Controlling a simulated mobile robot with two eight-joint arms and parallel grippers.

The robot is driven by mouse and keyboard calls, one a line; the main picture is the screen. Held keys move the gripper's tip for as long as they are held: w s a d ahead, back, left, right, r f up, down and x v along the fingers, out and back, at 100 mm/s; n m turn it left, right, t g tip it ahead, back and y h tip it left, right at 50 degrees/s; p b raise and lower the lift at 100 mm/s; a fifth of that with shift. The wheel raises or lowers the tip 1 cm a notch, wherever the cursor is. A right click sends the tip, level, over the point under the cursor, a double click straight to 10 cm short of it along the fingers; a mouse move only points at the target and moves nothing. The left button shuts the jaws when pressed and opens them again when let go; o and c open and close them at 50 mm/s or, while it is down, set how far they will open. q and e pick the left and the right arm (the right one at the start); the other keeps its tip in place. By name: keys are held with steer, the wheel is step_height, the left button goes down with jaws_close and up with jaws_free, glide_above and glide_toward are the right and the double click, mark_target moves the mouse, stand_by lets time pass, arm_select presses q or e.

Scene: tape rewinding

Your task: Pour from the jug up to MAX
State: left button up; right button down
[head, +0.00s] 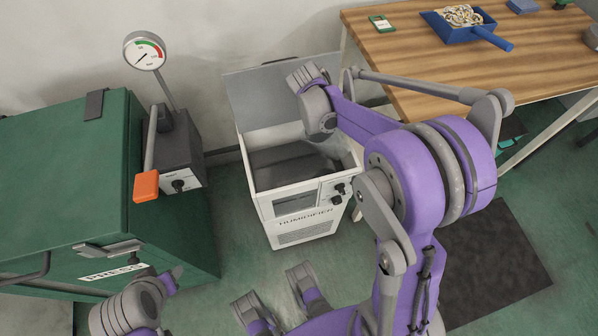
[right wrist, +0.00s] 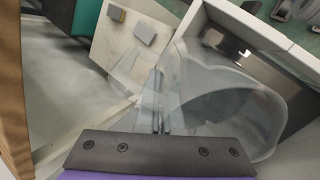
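The humidifier (head: 288,212) is a white box on the floor with its grey lid up and a dark open tank. Its front window (head: 296,203) is too small to read a MAX mark or level. The clear jug (head: 338,150) shows faintly at the tank's right side, partly behind my right arm. In the right wrist view the jug (right wrist: 232,98) is large and see-through over the opening. My right gripper (right wrist: 160,112) looks shut on its handle. The jug's tilt and any water are unclear. My left arm shows at lower left; its fingers are not clear.
A green press (head: 60,170) stands at left, with a gauge (head: 144,51) and an orange-tipped lever (head: 146,186) close to the humidifier. A wooden table (head: 420,100) at upper right bears a blue dustpan (head: 458,28). A dark mat (head: 495,255) lies at right.

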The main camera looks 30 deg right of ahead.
steer(key=shift+r, duration=0.1)
steer(key=shift+r+h, duration=0.3)
steer(key=shift+h, duration=0.1)
stand_by(0.4)
steer(key=shift+r+h, duration=0.4)
steer(key=shift+r, duration=0.05)
steer(key=shift+r+g, duration=0.1)
steer(key=shift+g, duration=0.2)
steer(key=shift+r+h, duration=0.3)
steer(key=shift+h, duration=0.1)
stand_by(0.6)
steer(key=shift+r+h, duration=0.4)
